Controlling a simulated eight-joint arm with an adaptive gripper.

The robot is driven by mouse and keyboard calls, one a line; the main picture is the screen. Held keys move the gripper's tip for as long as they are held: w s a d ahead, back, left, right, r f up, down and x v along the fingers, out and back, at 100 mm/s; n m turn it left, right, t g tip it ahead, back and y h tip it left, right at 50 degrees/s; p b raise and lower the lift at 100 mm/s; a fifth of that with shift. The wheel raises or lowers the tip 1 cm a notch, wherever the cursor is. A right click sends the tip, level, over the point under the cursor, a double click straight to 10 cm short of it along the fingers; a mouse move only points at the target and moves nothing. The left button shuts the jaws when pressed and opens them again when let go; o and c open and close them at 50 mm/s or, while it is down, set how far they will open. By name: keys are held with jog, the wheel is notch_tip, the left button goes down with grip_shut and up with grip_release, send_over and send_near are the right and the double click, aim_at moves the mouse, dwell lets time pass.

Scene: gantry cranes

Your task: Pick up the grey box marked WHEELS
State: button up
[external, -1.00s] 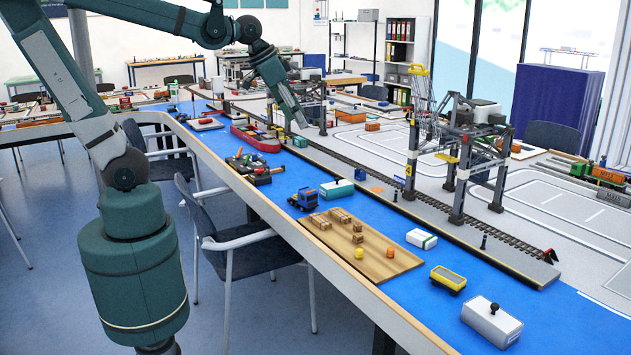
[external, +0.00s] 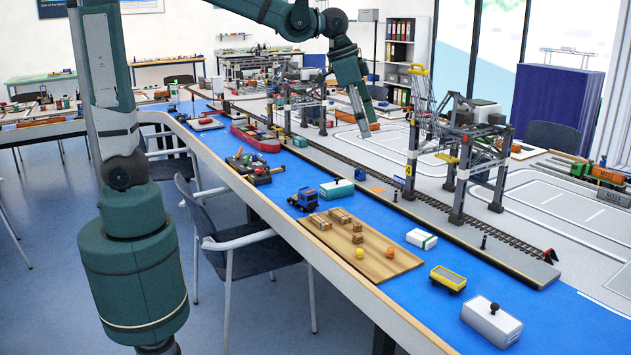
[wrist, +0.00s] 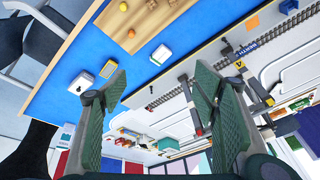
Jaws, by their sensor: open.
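A light grey box (external: 492,322) with a black knob on top stands on the blue table strip at the near right in the external view. Marks on its side are too small to read. It also shows in the wrist view as a pale box (wrist: 82,81) at the left, beyond the left finger. My gripper (external: 363,131) hangs high over the table's far middle, well away from that box. In the wrist view its two fingers (wrist: 160,98) are spread wide with nothing between them.
A yellow wagon (external: 448,279), a white-green box (external: 421,239) and a wooden board (external: 382,267) with small blocks lie near the grey box. A gantry crane (external: 463,150) stands over the rail track, between my gripper and the near right end.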

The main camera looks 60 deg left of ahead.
jog(key=w+d+f+m+g, duration=0.1)
jog(key=w+d+f, duration=0.15)
jog(key=d, duration=0.45)
jog(key=w+d+f+m, duration=0.2)
jog(key=w+d, duration=0.1)
jog(key=d, duration=0.3)
jog(key=m+g+y, duration=0.1)
jog(key=m+g, duration=0.2)
jog(key=m, duration=0.4)
send_over(495, 305)
notch_tip(495, 305, down, 25)
jog(key=shift+w+a+r, duration=0.1)
jog(key=shift+a+r, duration=0.05)
jog(key=shift+d+f, duration=0.2)
jog(key=shift+f, duration=0.1)
jog(key=shift+f, duration=1.2)
jog(key=shift+f, duration=0.1)
